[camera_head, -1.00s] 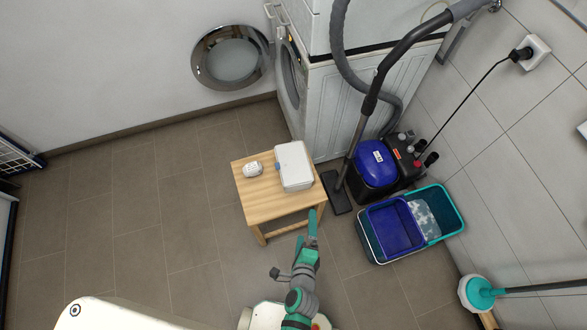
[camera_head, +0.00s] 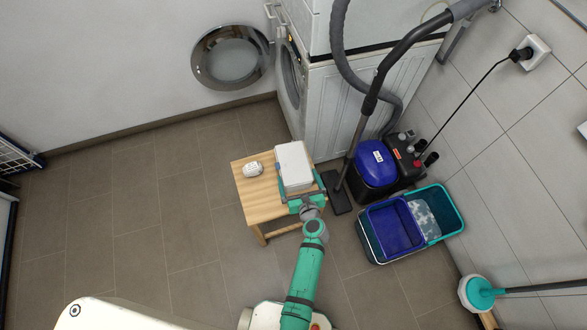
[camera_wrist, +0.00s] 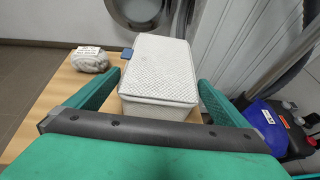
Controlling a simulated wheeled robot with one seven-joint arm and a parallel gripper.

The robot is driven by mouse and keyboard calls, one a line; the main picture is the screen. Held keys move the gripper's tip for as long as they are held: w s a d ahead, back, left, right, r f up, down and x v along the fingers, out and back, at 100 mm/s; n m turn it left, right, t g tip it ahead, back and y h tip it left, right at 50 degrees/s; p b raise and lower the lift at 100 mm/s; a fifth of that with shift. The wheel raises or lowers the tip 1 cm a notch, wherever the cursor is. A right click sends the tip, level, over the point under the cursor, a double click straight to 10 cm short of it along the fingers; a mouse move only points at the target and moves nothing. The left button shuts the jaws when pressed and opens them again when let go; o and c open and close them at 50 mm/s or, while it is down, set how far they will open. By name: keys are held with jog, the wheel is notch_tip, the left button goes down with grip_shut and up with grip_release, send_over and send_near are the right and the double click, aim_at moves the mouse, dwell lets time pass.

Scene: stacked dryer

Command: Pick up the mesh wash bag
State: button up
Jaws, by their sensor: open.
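The mesh wash bag (camera_head: 294,163) looks like a white, box-shaped block with a fine mesh texture and a small blue tab. It lies on the right part of a wooden stool (camera_head: 252,207). In the wrist view the bag (camera_wrist: 160,68) sits straight ahead, its near end between my fingers. My gripper (camera_head: 299,184) is open, with one green finger on each side of the bag. In the wrist view the fingers (camera_wrist: 161,82) flank it; I cannot tell whether either one touches it. The palm is behind the bag's near end.
A small white labelled bundle (camera_head: 253,169) lies left of the bag on the stool. The stacked machines (camera_head: 345,100) stand behind, with a round door (camera_head: 231,57) open. A vacuum cleaner (camera_head: 374,165) and a blue-teal bucket (camera_head: 447,205) stand to the right. Floor at left is clear.

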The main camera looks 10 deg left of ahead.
aim_at(294, 166)
jog(key=shift+x, duration=3.85)
jog(key=shift+d, duration=0.1)
jog(key=c, duration=0.8)
